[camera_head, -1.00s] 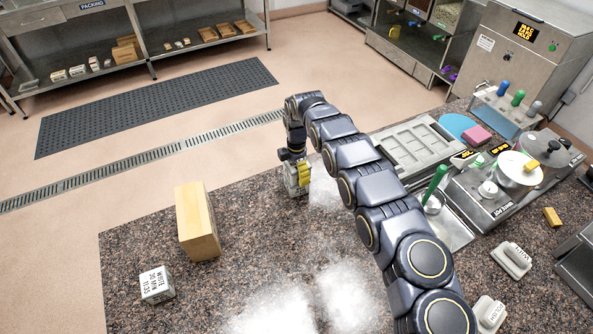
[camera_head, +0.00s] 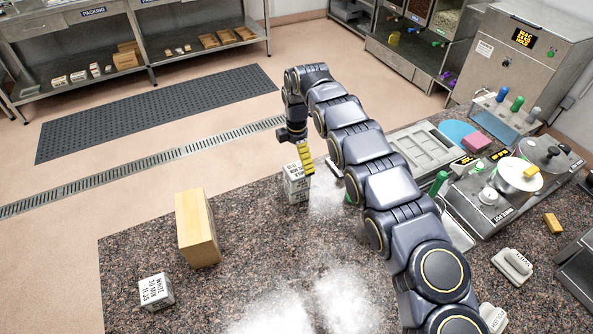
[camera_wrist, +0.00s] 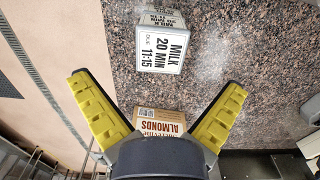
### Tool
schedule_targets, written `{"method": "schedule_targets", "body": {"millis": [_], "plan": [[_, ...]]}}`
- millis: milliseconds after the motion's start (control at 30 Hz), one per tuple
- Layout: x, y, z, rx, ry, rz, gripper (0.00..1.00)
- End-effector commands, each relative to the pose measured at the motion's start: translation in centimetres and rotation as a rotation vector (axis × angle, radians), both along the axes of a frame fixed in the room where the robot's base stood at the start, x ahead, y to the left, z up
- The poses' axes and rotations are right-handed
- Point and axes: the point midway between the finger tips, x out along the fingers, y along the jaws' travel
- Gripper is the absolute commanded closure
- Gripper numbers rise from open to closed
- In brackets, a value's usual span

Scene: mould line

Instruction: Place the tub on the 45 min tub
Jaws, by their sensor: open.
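A white tub (camera_wrist: 165,50) labelled "MILK 20 MIN DUE 11:15" stands upright on the speckled counter in the wrist view. In the head view, the white shape here (camera_head: 297,183) is taller than wide and looks like two tubs stacked; the lower label is too small to read, so I cannot tell whether it says 45 min. My gripper (camera_head: 304,159) is just above and right of its top. In the wrist view my yellow fingers (camera_wrist: 160,112) are spread wide, apart from the tub, with nothing held.
A box labelled "ALMONDS" (camera_wrist: 160,122) shows between and beyond my fingers, partly hidden by my gripper. Moulds and pots crowd the right.

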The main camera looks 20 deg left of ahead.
Motion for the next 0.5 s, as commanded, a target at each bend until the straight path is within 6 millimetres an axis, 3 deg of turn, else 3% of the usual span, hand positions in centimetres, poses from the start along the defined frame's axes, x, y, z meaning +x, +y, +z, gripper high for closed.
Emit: {"method": "schedule_targets", "body": {"millis": [200, 500], "plan": [[0.0, 0.0, 3.2, -0.001, 0.001, -0.001, 0.00], [0.0, -0.1, 4.1, -0.001, 0.002, 0.000, 0.00]]}}
